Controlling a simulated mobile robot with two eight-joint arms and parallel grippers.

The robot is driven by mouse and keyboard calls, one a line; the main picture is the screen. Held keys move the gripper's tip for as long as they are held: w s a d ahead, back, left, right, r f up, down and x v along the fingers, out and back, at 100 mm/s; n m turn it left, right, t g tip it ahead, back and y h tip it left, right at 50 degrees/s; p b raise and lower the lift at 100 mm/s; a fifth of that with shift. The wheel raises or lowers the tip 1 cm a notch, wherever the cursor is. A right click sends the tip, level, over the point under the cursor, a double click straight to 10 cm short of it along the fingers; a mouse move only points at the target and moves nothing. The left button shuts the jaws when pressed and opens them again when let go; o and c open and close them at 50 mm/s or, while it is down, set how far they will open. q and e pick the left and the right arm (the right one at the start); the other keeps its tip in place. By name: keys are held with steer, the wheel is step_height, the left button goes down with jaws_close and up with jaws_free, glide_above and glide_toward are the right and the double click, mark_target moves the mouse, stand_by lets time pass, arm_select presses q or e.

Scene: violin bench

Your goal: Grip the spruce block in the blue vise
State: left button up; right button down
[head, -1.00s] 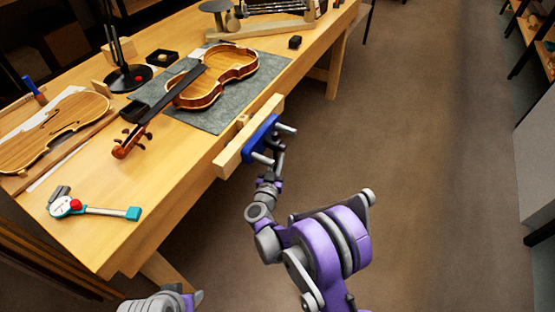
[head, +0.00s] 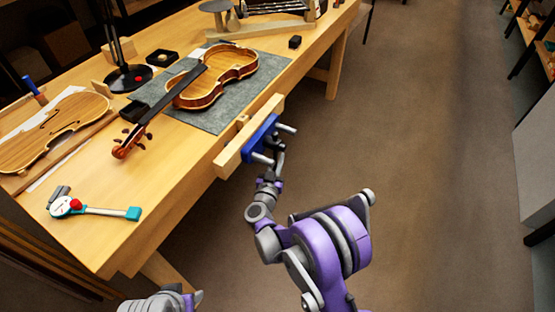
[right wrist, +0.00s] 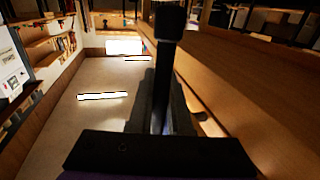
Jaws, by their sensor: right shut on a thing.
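The blue vise (head: 260,138) is mounted at the bench's front edge, with a long pale wooden jaw (head: 232,154) and metal rods sticking out. A small pale block (head: 242,121), seemingly the spruce block, shows between the jaw and the bench edge; I cannot tell whether the jaw touches it. My right gripper (head: 278,146) is at the vise's outer side, shut on what seems to be its handle, which is mostly hidden. In the right wrist view a dark upright bar (right wrist: 168,25) stands at the gripper. My left gripper is out of view.
A violin (head: 215,78) lies on a grey mat (head: 215,122) behind the vise. A violin plate (head: 50,130) lies at the left, and a dial gauge tool (head: 95,209) near the front left. A black-based lamp (head: 128,80) stands farther back. The floor right of the bench is clear.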

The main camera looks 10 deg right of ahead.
steer(key=shift+s, duration=0.1)
steer(key=s+a+m+g+y, duration=0.1)
steer(key=s+a+g+y, duration=0.2)
steer(key=s+a+g, duration=0.1)
steer(key=shift+s+g+p, duration=0.3)
steer(key=shift+s+g, duration=0.3)
steer(key=shift+g, duration=0.5)
steer(key=shift+d, duration=0.1)
steer(key=c, duration=0.8)
jaws_free()
steer(key=shift+r, duration=0.1)
steer(key=shift+c, duration=0.2)
steer(key=p+v, duration=0.2)
steer(key=v, duration=0.9)
